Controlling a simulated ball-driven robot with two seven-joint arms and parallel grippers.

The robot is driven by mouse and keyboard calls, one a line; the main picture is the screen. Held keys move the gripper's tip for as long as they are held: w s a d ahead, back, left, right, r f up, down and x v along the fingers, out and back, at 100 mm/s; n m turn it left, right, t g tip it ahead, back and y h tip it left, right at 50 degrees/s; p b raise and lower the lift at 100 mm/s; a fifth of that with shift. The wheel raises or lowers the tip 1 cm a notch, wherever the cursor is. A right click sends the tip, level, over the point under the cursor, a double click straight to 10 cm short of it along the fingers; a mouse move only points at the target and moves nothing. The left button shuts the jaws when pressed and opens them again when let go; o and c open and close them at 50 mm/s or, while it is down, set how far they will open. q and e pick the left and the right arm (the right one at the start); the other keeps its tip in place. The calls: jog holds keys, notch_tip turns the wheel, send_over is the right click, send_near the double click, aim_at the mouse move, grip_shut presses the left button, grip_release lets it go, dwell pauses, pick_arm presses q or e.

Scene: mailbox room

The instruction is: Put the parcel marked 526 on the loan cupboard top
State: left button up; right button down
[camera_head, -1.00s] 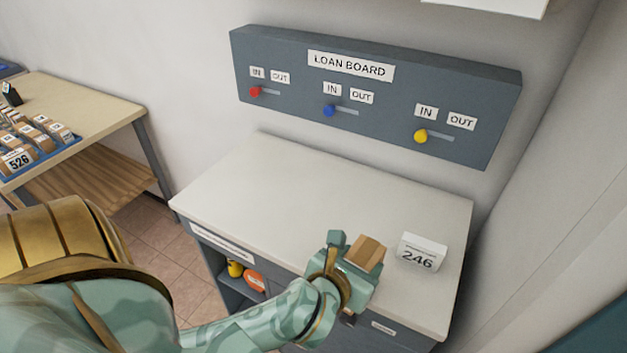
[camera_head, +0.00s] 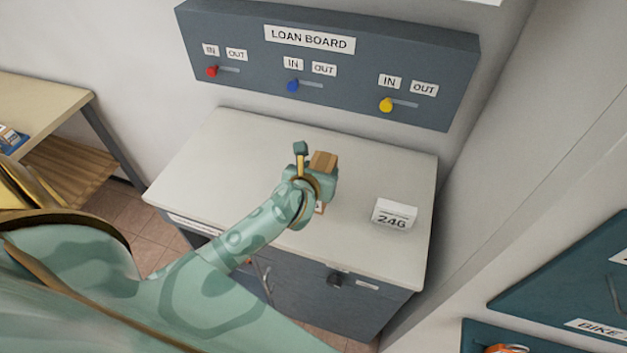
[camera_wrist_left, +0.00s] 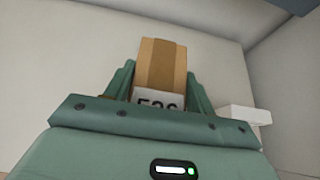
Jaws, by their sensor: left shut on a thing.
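My left gripper (camera_head: 312,178) is over the pale top of the loan cupboard (camera_head: 240,150), left of the middle of its right half. It is shut on a brown cardboard parcel (camera_head: 323,161), which sticks up past the fingers. In the left wrist view the parcel (camera_wrist_left: 162,65) stands between the two green fingers, and its white label shows a partly covered number that looks like 526. In the head view the gripper hides the parcel's lower part, so I cannot tell whether it touches the top. My right gripper is not in view.
The loan board (camera_head: 320,62) hangs on the wall behind. The back left and front of the top are clear. A wooden table (camera_head: 45,105) is at far left.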

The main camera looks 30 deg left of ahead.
pick_arm(q)
jog(key=shift+a+f, duration=0.45)
jog(key=shift+f, duration=0.1)
jog(key=f, duration=0.2)
jog(key=shift+a+f, duration=0.35)
jog(key=shift+d+f, duration=0.1)
jog(key=shift+f, duration=0.3)
jog(key=shift+f+b, duration=0.1)
jog(key=shift+b, duration=0.25)
jog(key=o, duration=1.4)
jog(key=shift+s+f, duration=0.1)
